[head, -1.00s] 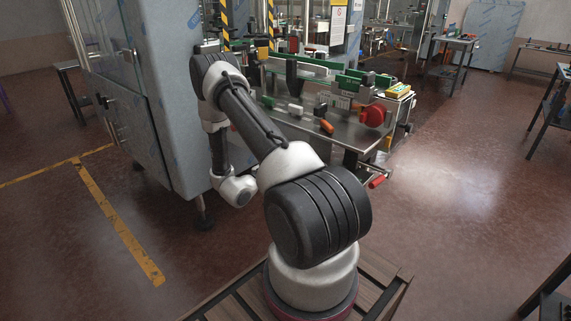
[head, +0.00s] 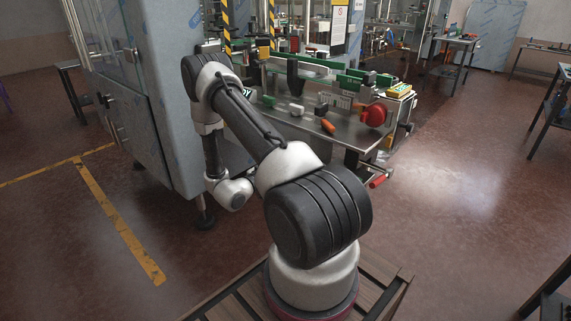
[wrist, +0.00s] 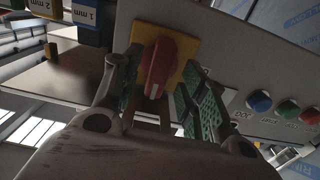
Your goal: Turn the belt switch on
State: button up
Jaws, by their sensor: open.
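In the wrist view, a red rotary switch knob (wrist: 158,66) sits on a yellow plate (wrist: 184,45) fixed to a grey panel. My gripper (wrist: 164,76) is open, with one green-padded finger on each side of the knob. A gap shows between the knob and the right finger; whether the left finger touches it I cannot tell. In the head view my gripper and this switch are hidden behind my arm and the machine cabinet.
Blue, red and green buttons (wrist: 287,108) sit on the same panel, right of the switch. Blocks marked in mm (wrist: 85,14) are at upper left.

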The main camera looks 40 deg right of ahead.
jog(key=a, duration=0.9)
jog(key=shift+s+a, duration=0.25)
jog(key=shift+s, duration=0.1)
